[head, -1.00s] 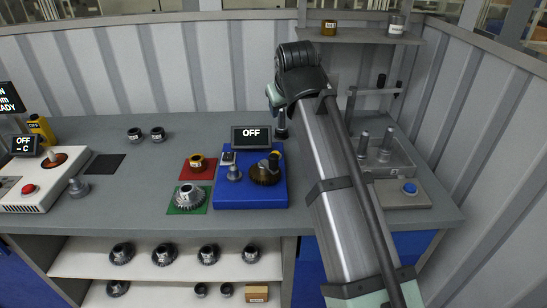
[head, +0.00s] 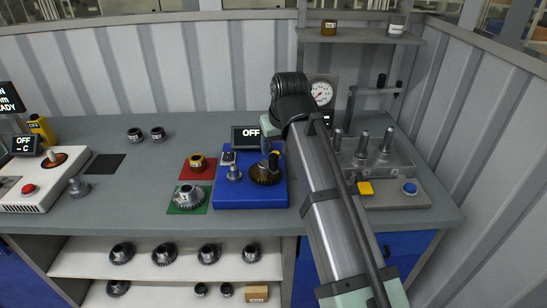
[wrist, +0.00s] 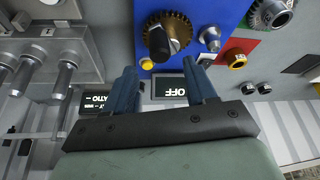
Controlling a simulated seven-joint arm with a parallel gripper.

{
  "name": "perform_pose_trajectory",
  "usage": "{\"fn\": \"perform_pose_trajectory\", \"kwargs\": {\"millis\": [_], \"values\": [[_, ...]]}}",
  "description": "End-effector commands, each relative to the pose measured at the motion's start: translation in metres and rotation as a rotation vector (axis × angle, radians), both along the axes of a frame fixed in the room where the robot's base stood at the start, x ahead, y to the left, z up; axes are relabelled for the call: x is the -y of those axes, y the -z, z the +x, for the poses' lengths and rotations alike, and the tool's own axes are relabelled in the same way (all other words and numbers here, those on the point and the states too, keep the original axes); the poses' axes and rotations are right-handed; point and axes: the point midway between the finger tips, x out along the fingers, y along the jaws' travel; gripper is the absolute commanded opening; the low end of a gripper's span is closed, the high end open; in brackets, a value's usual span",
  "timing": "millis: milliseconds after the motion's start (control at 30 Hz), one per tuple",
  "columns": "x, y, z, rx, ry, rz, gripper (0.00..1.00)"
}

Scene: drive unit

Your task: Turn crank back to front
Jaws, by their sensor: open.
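The blue drive unit (head: 240,199) stands on the bench with an OFF display (head: 246,137) behind it. Its crank (head: 264,171) is a brass toothed wheel with a dark upright handle, at the unit's right side. In the wrist view the crank wheel (wrist: 168,22) and its black handle (wrist: 165,42) lie just beyond the fingertips. My gripper (wrist: 160,75) is open and empty, its two blue-grey fingers apart, with the handle ahead of the gap and not between them. In the head view my arm hides most of the fingers.
A small metal post (head: 234,173) stands left of the crank. A gear on a green mat (head: 202,210) and a ring on a red mat (head: 188,173) lie further left. A grey lever box (head: 400,158) and a plate with a blue button (head: 409,187) are at right.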

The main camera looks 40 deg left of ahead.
Motion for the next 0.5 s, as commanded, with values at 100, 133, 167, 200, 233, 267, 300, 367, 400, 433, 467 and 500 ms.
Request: {"fn": "perform_pose_trajectory", "kwargs": {"millis": [100,133,167,200,233,267,300,367,400,433,467,500], "values": [[-0.006,0.018,0.003,0.000,0.000,-0.001,0.56],[-0.008,0.022,0.004,-0.001,0.000,-0.002,0.56],[-0.009,0.026,0.005,-0.001,0.000,-0.002,0.56],[-0.011,0.031,0.006,0.000,0.000,-0.001,0.56],[-0.013,0.035,0.007,0.000,0.000,0.000,0.56],[-0.014,0.038,0.007,0.000,0.000,0.000,0.56],[-0.015,0.043,0.008,0.000,0.000,-0.001,0.56],[-0.018,0.048,0.009,0.001,-0.001,-0.001,0.56],[-0.019,0.051,0.010,0.002,-0.001,0.000,0.56],[-0.020,0.053,0.011,0.002,-0.001,0.000,0.56],[-0.020,0.055,0.011,0.002,-0.001,0.000,0.56],[-0.021,0.057,0.011,0.002,-0.001,0.000,0.56]]}}
